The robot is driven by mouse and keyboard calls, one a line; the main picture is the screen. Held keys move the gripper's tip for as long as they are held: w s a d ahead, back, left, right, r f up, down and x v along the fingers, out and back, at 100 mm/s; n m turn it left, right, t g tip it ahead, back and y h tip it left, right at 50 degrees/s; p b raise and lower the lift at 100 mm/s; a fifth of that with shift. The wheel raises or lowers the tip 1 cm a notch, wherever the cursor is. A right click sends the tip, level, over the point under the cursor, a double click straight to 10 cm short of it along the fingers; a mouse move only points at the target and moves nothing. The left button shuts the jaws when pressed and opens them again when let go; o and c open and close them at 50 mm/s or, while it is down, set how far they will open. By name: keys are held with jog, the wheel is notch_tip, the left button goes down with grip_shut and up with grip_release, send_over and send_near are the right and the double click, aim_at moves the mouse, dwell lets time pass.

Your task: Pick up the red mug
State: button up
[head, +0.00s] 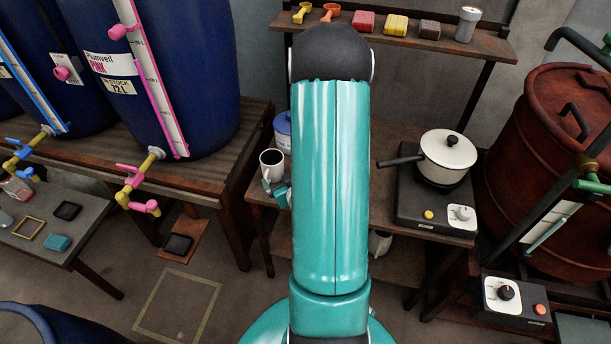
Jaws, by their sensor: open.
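I see no red mug in the head view. A white mug (271,160) with a dark inside stands upright at the left end of the wooden table, just left of my arm. My gripper (272,188) shows in part at the arm's left edge, just below this mug and close to it. Its jaws are open; whether they touch the mug is not clear. My arm hides the middle of the table.
A blue-and-white canister (283,130) stands behind the near mug. A white pot (447,152) sits on a hotplate (408,207) at right. Blue vats (205,90) stand left, a rusty drum (545,130) right. A shelf (490,48) with small items hangs above.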

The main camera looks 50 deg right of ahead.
jog(key=s+d+f+m+t+h, duration=0.15)
jog(key=s+f+m+h, duration=0.4)
jog(key=s, duration=0.65)
jog(key=shift+n+g, duration=0.25)
jog(key=shift+n, duration=0.2)
jog(key=x, duration=0.7)
jog(key=shift+x, duration=3.2)
jog(key=shift+f, duration=0.15)
jog(key=c, duration=1.4)
jog(key=shift+c, duration=0.2)
